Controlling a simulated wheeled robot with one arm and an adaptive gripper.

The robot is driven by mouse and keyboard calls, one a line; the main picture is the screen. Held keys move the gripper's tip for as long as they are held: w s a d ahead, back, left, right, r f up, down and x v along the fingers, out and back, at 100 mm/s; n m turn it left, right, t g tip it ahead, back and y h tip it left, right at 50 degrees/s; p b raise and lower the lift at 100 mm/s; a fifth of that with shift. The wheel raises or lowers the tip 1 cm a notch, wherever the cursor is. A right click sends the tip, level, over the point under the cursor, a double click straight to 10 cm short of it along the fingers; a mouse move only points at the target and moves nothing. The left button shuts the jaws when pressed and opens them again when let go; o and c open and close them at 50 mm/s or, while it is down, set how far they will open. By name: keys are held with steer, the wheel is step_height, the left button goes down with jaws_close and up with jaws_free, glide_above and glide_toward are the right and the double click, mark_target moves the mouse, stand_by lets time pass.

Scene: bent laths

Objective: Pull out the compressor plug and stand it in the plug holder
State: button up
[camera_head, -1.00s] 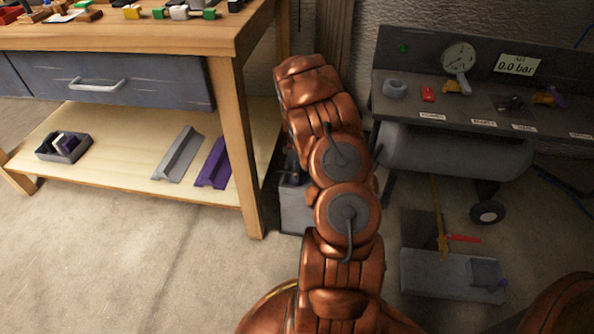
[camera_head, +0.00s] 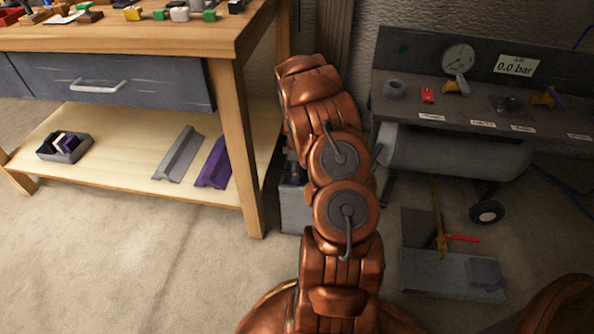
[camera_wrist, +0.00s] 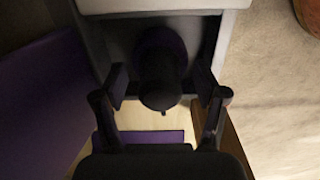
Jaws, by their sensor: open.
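In the wrist view, a dark plug-like piece with a round end (camera_wrist: 160,92) sits in the dark recess of a pale grey box (camera_wrist: 163,6). My gripper (camera_wrist: 162,86) is open, with one finger on each side of this piece and a visible gap to each. Touching cannot be made out in the dimness. In the head view the grey box (camera_head: 295,210) stands on the floor beside the bench leg, partly behind my arm, which hides most of my gripper. I cannot tell for certain which object is the plug holder.
The wooden bench (camera_head: 228,45) with its lower shelf (camera_head: 120,180) stands close on the left. On the right are the compressor tank (camera_head: 450,150), a panel display (camera_head: 515,66) reading 0.0 bar, and a grey block (camera_head: 430,280) on the floor. The floor at front left is clear.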

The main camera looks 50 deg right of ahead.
steer(key=shift+p, duration=0.35)
stand_by(0.4)
jaws_close()
stand_by(0.4)
steer(key=shift+r, duration=0.1)
steer(key=shift+r+p, duration=1.1)
steer(key=shift+r, duration=1.8)
